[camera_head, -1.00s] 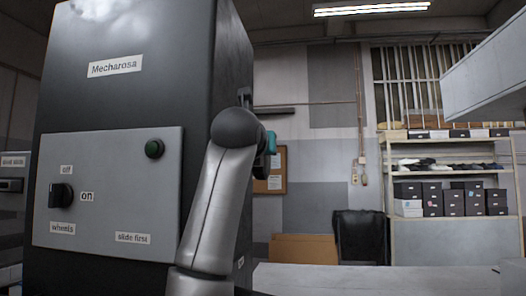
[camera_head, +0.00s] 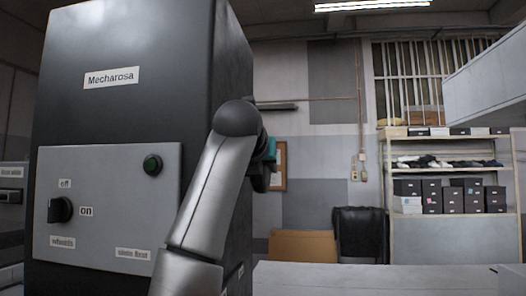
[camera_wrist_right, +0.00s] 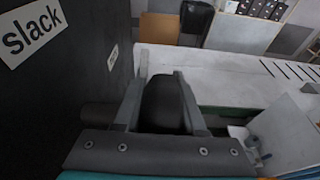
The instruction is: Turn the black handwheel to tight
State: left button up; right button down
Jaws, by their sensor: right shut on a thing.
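The black handwheel (camera_wrist_right: 163,103) is seen nearly edge-on in the right wrist view, between the two grey fingers of my right gripper (camera_wrist_right: 162,80). The fingers are shut on it, one on each side. A white label reading "slack" (camera_wrist_right: 31,33) is on the dark machine side at the upper left, and a smaller label (camera_wrist_right: 112,57), too slanted to read, is nearer the wheel. In the head view my arm hides the wheel, and only the teal and dark wrist part shows beside the machine's right side. My left gripper is not in view.
The dark machine (camera_head: 140,45) fills the left of the head view. Its front panel (camera_head: 110,220) has a black knob switch (camera_head: 60,210) and a green button (camera_head: 152,164). A pale table (camera_head: 370,280) lies to the right, with shelves (camera_head: 450,215) of boxes behind.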

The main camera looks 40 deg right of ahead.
aim_at(262, 182)
notch_tip(262, 182, down, 2)
jog(key=g+y+p, duration=0.5)
jog(key=y+p, duration=0.1)
jog(key=p, duration=0.7)
jog(key=shift+y+p, duration=0.3)
jog(key=shift+y, duration=0.1)
jog(key=shift+s+a+f+g+y+p, duration=0.15)
jog(key=shift+f+g+y+p, duration=0.25)
jog(key=shift+g+y+p, duration=0.35)
jog(key=shift+a+f+g+y, duration=0.1)
jog(key=shift+f+g+y, duration=0.15)
jog(key=shift+g, duration=0.1)
jog(key=shift+c, duration=2.4)
grip_release()
jog(key=shift+f, duration=0.1)
jog(key=v, duration=1.5)
jog(key=shift+r, duration=0.2)
jog(key=shift+f, duration=0.1)
